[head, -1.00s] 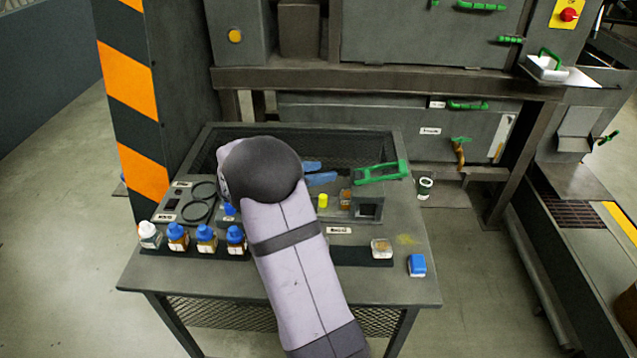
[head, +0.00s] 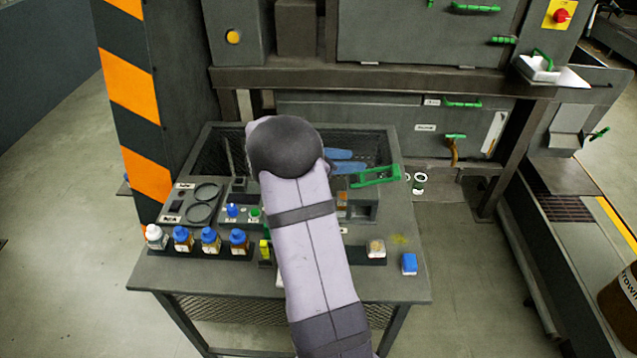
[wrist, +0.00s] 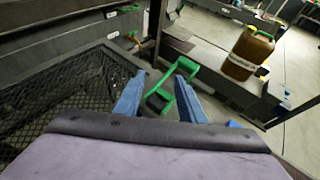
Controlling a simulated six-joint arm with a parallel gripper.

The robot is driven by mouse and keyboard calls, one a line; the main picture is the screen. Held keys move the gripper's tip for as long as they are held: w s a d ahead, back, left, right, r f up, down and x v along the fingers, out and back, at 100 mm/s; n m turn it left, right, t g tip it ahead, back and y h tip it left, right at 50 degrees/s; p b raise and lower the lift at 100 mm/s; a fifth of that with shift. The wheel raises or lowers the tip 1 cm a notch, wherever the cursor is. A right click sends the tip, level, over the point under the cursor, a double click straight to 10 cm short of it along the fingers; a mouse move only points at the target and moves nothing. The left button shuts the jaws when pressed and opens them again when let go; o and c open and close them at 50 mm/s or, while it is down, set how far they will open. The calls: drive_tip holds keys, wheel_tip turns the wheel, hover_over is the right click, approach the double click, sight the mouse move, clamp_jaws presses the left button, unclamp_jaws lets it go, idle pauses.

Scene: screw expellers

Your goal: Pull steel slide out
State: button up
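I cannot tell for certain which part is the steel slide. A green frame-shaped handle (head: 376,176) stands at the right back of the bench, by a small grey box (head: 364,209) partly hidden by my arm. My gripper (head: 364,161) has its two blue fingers apart, just behind and left of the green handle. In the wrist view the green handle (wrist: 184,68) shows between and beyond the fingers of my gripper (wrist: 159,76), with a dark block at its near end. Nothing is held, and I see no clear contact.
Several small bottles (head: 210,240) line the front left of the bench (head: 400,288). A clear jar (head: 376,249) and a blue-capped item (head: 409,264) stand front right. A mesh-sided tray (head: 215,150) is at the back. A brown jug (wrist: 250,55) stands beyond the bench.

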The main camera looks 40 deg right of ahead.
drive_tip(key=shift+s+d+r+m+g+y+p, duration=0.2)
drive_tip(key=shift+s+m+g+y+p, duration=0.05)
drive_tip(key=shift+s+m+y+p, duration=0.25)
drive_tip(key=shift+s+d+r+m+g+y+p, duration=0.2)
drive_tip(key=shift+s+m+g+y+p, duration=0.15)
drive_tip(key=shift+s, duration=0.25)
drive_tip(key=a+f+y, duration=0.1)
drive_tip(key=a+f+m+y, duration=0.1)
drive_tip(key=f, duration=0.1)
drive_tip(key=shift+f+y, duration=0.2)
drive_tip(key=shift+y, duration=0.15)
drive_tip(key=w+a+f+n+t+y, duration=0.3)
drive_tip(key=w+a+f+n+y, duration=0.1)
drive_tip(key=w, duration=0.4)
drive_tip(key=a+n, duration=0.1)
drive_tip(key=a, duration=0.1)
drive_tip(key=shift+a+f+t, duration=0.2)
drive_tip(key=shift+a+t, duration=0.1)
drive_tip(key=shift+t, duration=0.1)
drive_tip(key=shift+f, duration=0.15)
drive_tip(key=shift+p+x, duration=0.75)
drive_tip(key=shift+x, duration=2.8)
clamp_jaws()
